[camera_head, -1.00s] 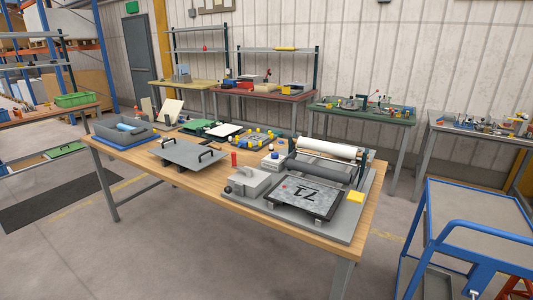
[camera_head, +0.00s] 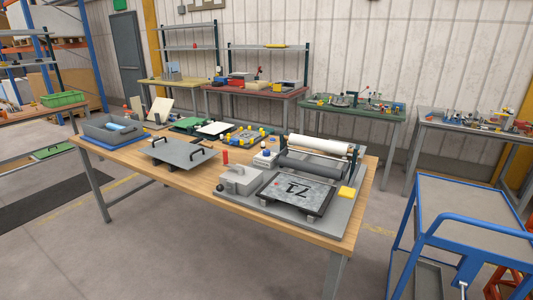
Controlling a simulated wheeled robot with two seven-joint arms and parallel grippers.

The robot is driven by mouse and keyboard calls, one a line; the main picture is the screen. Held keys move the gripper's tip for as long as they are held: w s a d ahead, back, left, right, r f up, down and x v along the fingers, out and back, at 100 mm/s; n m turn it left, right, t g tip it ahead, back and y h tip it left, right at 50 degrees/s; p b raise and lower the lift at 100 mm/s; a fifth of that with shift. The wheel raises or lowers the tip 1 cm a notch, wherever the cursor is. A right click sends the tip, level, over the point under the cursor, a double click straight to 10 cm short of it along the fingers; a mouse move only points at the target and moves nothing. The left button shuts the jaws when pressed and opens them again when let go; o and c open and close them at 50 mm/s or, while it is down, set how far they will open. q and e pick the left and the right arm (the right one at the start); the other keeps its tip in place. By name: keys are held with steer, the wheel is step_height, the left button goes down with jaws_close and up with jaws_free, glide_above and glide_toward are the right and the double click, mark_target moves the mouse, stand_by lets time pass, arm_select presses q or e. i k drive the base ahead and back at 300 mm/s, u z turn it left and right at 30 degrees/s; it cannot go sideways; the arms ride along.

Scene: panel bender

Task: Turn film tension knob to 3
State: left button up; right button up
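A film roller unit stands on the right part of the wooden workbench (camera_head: 190,185). It has a white film roll (camera_head: 318,145) above a dark grey roller (camera_head: 310,167), both on a grey base plate (camera_head: 338,225). A dark-framed panel (camera_head: 296,192) with the mark 71 lies in front of the rollers. A small white block with a dark blue top (camera_head: 265,158) stands beside the roller's left end. I cannot make out the film tension knob or its marks. Neither gripper is in view.
A flat grey plate with black handles (camera_head: 178,152) and a grey bin (camera_head: 115,129) are on the bench's left part. A blue cart (camera_head: 470,205) stands at the right. Open floor lies in front of the bench.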

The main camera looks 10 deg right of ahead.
mark_target(265, 152)
steer(key=u, duration=0.35)
steer(key=k, duration=0.4)
steer(key=u, duration=0.45)
steer(key=i, duration=1.65)
steer(key=z, duration=0.55)
